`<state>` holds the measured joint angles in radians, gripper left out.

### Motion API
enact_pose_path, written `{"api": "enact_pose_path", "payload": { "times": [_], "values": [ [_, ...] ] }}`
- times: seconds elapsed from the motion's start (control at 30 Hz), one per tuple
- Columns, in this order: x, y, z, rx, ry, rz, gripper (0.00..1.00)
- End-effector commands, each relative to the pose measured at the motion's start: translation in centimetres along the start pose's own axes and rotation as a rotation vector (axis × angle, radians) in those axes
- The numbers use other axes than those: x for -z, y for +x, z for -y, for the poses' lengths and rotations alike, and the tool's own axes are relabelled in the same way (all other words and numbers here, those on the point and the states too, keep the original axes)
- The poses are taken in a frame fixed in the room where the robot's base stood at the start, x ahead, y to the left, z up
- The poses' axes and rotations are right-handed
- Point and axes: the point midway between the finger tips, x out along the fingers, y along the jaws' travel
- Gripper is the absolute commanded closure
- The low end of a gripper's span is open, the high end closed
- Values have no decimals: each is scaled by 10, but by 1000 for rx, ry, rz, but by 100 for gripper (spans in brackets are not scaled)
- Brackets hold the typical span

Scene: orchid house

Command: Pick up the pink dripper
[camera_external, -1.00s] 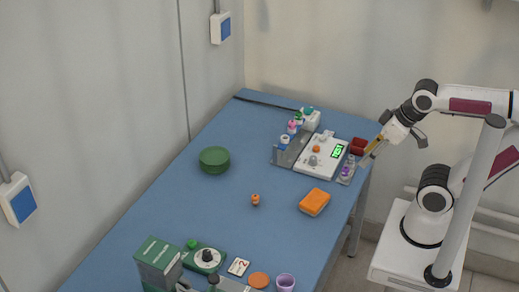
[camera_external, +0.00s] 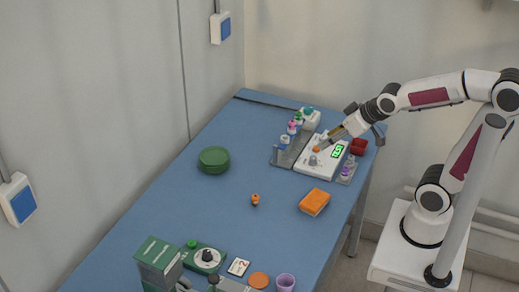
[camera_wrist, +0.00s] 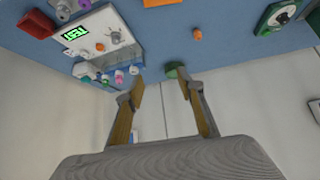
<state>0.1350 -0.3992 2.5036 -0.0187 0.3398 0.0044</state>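The pink dripper (camera_external: 292,128) is a small bottle with a pink top. It stands in a grey rack (camera_external: 278,158) between a blue-and-white bottle (camera_external: 284,141) and a green-topped one (camera_external: 298,117). In the wrist view the pink dripper (camera_wrist: 119,77) shows left of the fingertips, near the blue-and-white bottle (camera_wrist: 134,70). My gripper (camera_external: 320,145) is above the white instrument, to the right of the rack and apart from the dripper. Its fingers (camera_wrist: 160,80) are spread and empty.
The white instrument (camera_external: 310,168) with a green display lies beside the rack. A white container (camera_external: 310,118) stands behind it, and a red block (camera_external: 358,146) to the right. The table's left middle is largely clear.

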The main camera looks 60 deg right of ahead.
Motion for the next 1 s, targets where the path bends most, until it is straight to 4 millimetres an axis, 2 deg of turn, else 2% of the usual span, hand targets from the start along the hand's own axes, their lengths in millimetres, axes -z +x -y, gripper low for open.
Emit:
{"api": "enact_pose_path", "payload": {
  "times": [0.1, 0.5, 1.0],
  "values": [
    [12, 22, -10, -18, 17, -32, 62],
    [44, 85, -49, -73, 67, -162, 62],
    [58, 153, -105, -143, 125, -324, 62]
  ]
}}
